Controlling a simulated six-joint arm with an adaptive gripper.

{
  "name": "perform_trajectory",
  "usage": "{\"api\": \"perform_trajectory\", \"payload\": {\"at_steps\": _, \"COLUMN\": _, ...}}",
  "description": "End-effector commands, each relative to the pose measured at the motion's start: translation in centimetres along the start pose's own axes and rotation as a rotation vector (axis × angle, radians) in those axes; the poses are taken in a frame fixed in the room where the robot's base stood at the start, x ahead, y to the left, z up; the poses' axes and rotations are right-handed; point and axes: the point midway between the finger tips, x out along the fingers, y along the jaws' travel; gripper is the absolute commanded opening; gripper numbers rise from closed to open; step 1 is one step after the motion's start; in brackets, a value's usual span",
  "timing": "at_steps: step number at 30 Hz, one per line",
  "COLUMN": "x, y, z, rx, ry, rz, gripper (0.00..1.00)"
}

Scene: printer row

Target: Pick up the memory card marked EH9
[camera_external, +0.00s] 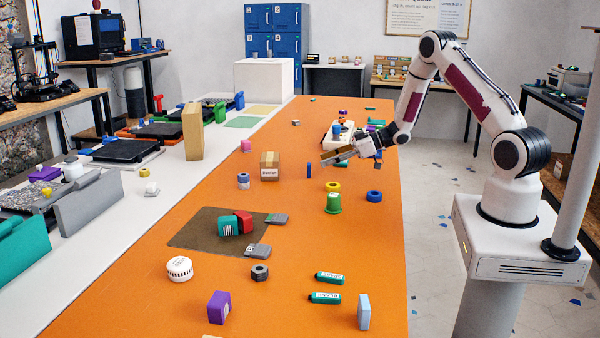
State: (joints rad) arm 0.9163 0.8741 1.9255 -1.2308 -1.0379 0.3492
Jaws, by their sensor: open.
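Two small grey card-shaped pieces with pale labels lie by the dark brown mat (190,232). One grey card (278,219) is at the mat's right edge, and the other grey card (257,251) is nearer, at its lower right corner. Their markings are too small to read, so I cannot tell which one, if either, is EH9. My gripper (337,157) is open above the orange table, beyond and to the right of both cards. It appears empty and apart from them.
A teal block (228,226) and a red block (244,221) sit on the mat. A cardboard box (269,167), a green pot-shaped piece (333,203) and a yellow ring (333,186) stand between the gripper and the cards. A dark hex nut (260,272) is nearer.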

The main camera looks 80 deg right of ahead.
Motion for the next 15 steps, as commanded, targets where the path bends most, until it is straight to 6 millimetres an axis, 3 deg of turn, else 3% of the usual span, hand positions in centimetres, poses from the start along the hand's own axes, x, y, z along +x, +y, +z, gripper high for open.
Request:
{"api": "perform_trajectory", "payload": {"at_steps": 7, "x": 1.9, "y": 0.0, "z": 0.0, "rx": 0.000, "ry": -0.001, "rz": 0.000, "gripper": 0.43}}
{"api": "perform_trajectory", "payload": {"at_steps": 15, "x": 2.2, "y": 0.0, "z": 0.0, "rx": 0.000, "ry": -0.001, "rz": 0.000, "gripper": 0.43}}
